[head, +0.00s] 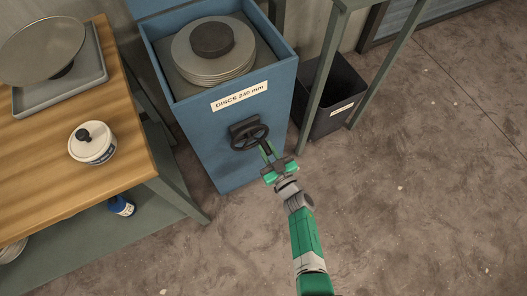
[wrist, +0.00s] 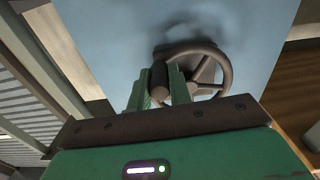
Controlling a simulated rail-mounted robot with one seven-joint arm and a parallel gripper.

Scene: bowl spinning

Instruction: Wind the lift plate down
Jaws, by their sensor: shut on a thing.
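A tall blue cabinet (head: 232,133) labelled "DISCS 240 mm" stands at the top middle of the head view. A stack of grey discs (head: 207,68) with a dark round piece (head: 211,39) on top sits near its open top. My gripper (head: 267,152) is at the wheel's lower right. In the wrist view its green fingers are shut on the wheel's dark handle (wrist: 158,82).
A wooden workbench (head: 120,150) at left carries a grey tray with a round plate and a white tub (head: 92,143). A black bin (head: 334,95) and green-grey frame legs stand right. The floor at right is clear.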

